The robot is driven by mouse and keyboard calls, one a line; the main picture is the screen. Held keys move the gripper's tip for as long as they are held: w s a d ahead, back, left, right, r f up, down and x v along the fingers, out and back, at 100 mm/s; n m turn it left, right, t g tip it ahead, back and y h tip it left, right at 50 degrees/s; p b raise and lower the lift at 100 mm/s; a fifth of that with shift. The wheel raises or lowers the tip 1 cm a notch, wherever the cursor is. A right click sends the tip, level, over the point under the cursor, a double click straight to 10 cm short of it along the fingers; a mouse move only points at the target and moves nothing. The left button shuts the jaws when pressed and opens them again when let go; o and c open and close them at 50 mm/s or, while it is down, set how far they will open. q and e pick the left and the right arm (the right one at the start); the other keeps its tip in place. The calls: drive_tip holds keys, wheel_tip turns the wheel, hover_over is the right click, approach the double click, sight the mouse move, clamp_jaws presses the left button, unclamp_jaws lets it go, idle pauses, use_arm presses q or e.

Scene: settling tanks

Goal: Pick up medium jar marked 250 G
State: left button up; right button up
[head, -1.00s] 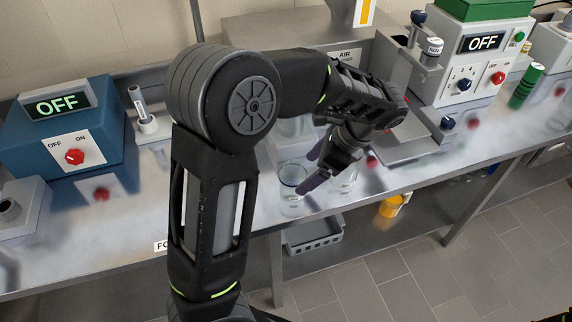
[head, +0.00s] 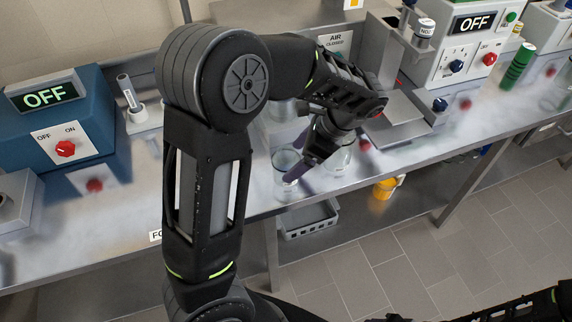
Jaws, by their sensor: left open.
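My left gripper (head: 303,155) is open, with its purple fingers pointing down and left over the steel bench's front part. A clear glass jar (head: 283,160) stands at the fingertips, and one finger passes in front of it. I cannot tell whether the jar is between the fingers. A second clear jar (head: 341,160) stands just right of the gripper, partly covered by it. More glass (head: 281,110) shows behind, mostly hidden by my arm. No 250 G mark can be read on any jar. Part of my right arm shows at the bottom right; its gripper is not visible.
A blue box with an OFF display (head: 45,95) stands at the left, and a white control box (head: 470,50) at the right. A grey platform (head: 398,120) is right of the jars. A grey basket (head: 308,220) and a yellow container (head: 384,188) sit below the bench.

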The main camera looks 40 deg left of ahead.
use_arm(q)
drive_tip(key=shift+p+x, duration=0.6)
drive_tip(key=shift+x, duration=2)
drive_tip(key=shift+s, duration=0.15)
drive_tip(key=c, duration=1.6)
drive_tip(key=shift+r, duration=0.15)
